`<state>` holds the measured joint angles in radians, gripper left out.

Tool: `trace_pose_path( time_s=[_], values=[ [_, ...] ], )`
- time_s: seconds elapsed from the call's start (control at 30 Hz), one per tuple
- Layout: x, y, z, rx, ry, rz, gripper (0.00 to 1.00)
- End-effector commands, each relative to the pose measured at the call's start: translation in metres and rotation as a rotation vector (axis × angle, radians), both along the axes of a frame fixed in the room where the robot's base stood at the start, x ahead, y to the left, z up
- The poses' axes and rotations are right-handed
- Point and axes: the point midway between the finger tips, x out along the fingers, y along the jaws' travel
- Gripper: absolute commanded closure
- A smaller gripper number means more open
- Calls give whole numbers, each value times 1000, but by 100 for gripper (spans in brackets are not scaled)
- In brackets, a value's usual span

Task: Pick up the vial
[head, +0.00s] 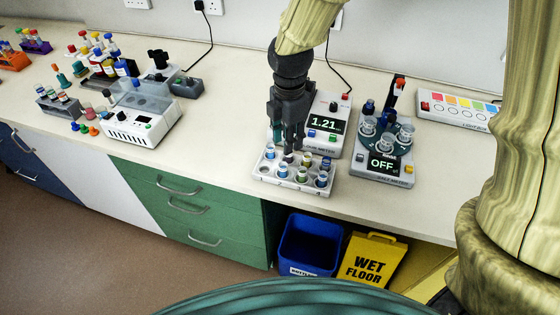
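Several small capped vials stand upright in a white rack (262,178) near the front edge of the bench. Among them are a blue-topped vial (283,170), a vial with a yellowish body (302,174) and another blue-topped vial (321,179) in the front row. The frame does not show which one the task means. My gripper (288,150) points down over the back left part of the rack, its dark fingers close to the vial tops there. The fingers partly hide that row. I cannot tell whether they are apart, shut or touching a vial.
A meter reading 1.21 (328,124) stands just behind the rack. A second meter reading OFF (383,163) holds several vials to the right. A white-and-grey device (140,125) is farther left. Bench between it and the rack is clear. A blue bin (309,243) is below.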

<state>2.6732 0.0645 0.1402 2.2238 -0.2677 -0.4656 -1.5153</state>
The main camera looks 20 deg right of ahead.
Motion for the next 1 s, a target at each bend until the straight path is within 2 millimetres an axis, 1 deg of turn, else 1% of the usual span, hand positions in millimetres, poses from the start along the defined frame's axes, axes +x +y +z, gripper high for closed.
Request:
trace_pose_path(
  time_s=[0.2,0.4,0.73,1.0],
  values=[
    [1,2,-26,-3,5,4,67],
    [2,2,-45,-1,4,2,67],
    [1,2,-58,-1,4,0,67],
    [3,6,-81,-2,5,-1,67]
  ],
)
